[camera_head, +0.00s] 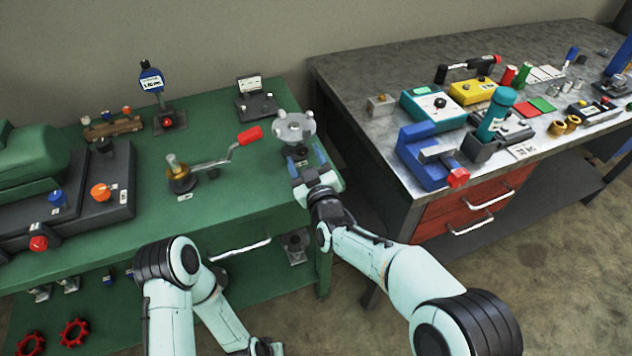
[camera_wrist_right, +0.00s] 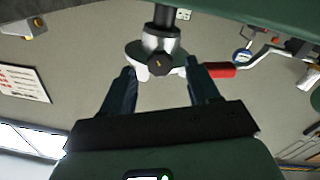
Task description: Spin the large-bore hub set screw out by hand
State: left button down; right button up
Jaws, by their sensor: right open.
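A grey hub with a round lobed plate (camera_head: 294,126) stands at the right end of the green bench. In the right wrist view its silver body (camera_wrist_right: 160,40) carries a black knob-headed screw (camera_wrist_right: 160,64), which faces my camera. My right gripper (camera_head: 306,162) is at the near side of the hub. Its two fingers (camera_wrist_right: 161,72) are open, one on each side of the knob in the picture, with visible gaps; I cannot tell whether the tips reach its depth.
A crank with a red handle (camera_head: 249,136) lies left of the hub, with a brass fitting (camera_head: 179,178) beside it. The grey workbench (camera_head: 345,75) stands right of a gap and holds a blue clamp (camera_head: 420,155) and several tools.

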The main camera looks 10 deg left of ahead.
pick_arm(q)
jog(key=shift+s+d+r+p, duration=0.35)
jog(key=shift+s+r+p, duration=0.1)
jog(key=shift+s, duration=0.25)
pick_arm(e)
jog(key=v, duration=1.2)
jog(key=shift+w, duration=0.1)
